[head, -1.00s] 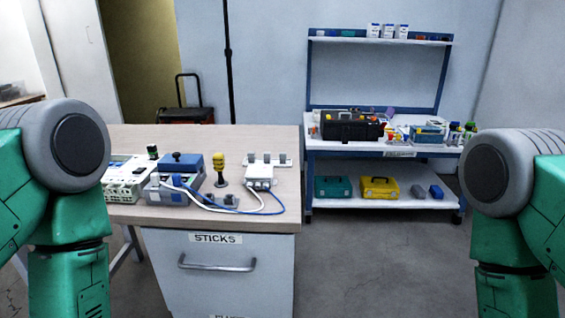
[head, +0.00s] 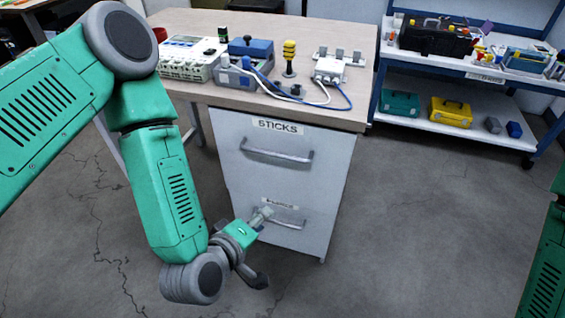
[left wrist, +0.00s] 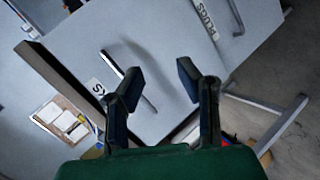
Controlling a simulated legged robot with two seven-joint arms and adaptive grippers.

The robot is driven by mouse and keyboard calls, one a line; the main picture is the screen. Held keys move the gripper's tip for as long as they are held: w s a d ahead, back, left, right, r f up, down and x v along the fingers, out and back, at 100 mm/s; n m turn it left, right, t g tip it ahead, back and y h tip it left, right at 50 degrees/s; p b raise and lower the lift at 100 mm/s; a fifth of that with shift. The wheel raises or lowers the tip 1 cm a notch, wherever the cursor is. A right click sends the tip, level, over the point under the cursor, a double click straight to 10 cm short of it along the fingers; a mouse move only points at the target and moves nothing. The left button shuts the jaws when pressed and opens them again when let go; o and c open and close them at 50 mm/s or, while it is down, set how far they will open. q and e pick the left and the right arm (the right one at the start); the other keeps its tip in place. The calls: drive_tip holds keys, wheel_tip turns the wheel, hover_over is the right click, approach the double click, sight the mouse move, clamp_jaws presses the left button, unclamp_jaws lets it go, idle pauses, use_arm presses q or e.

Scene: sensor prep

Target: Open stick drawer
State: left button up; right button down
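The stick drawer (head: 282,173) is the upper drawer of the white cabinet, with a STICKS label (head: 278,127) and a bar handle (head: 278,156). It looks shut. My left gripper (head: 262,215) is low in front of the cabinet, by the lower drawer in the head view. In the left wrist view my left gripper (left wrist: 161,80) is open with nothing between its fingers. There the stick drawer's handle (left wrist: 111,64) passes behind the left finger; contact cannot be told. The stick label (left wrist: 95,88) is partly hidden by that finger. My right gripper is out of view.
The lower drawer (head: 255,196) has its own handle; its PLUGS label (left wrist: 204,20) reads in the left wrist view. The tabletop (head: 215,92) above holds devices and cables. A blue-framed workbench (head: 455,130) stands at the right. The floor around the cabinet is clear.

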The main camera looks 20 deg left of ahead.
sight(281, 156)
use_arm(q)
drive_tip(key=w+r+n+t+y+b, duration=0.1)
drive_tip(key=w+r+n+t+y, duration=0.1)
drive_tip(key=w+r+n+t, duration=0.3)
drive_tip(key=shift+n+g, duration=0.4)
drive_tip(key=shift+g, duration=0.2)
drive_tip(key=b+x, duration=0.1)
drive_tip(key=x, duration=0.3)
drive_tip(key=b+x, duration=0.1)
drive_tip(key=x, duration=0.3)
drive_tip(key=a+b+x, duration=0.1)
drive_tip(key=x, duration=0.3)
drive_tip(key=shift+w+r, duration=0.15)
drive_tip(key=shift+w, duration=0.3)
clamp_jaws()
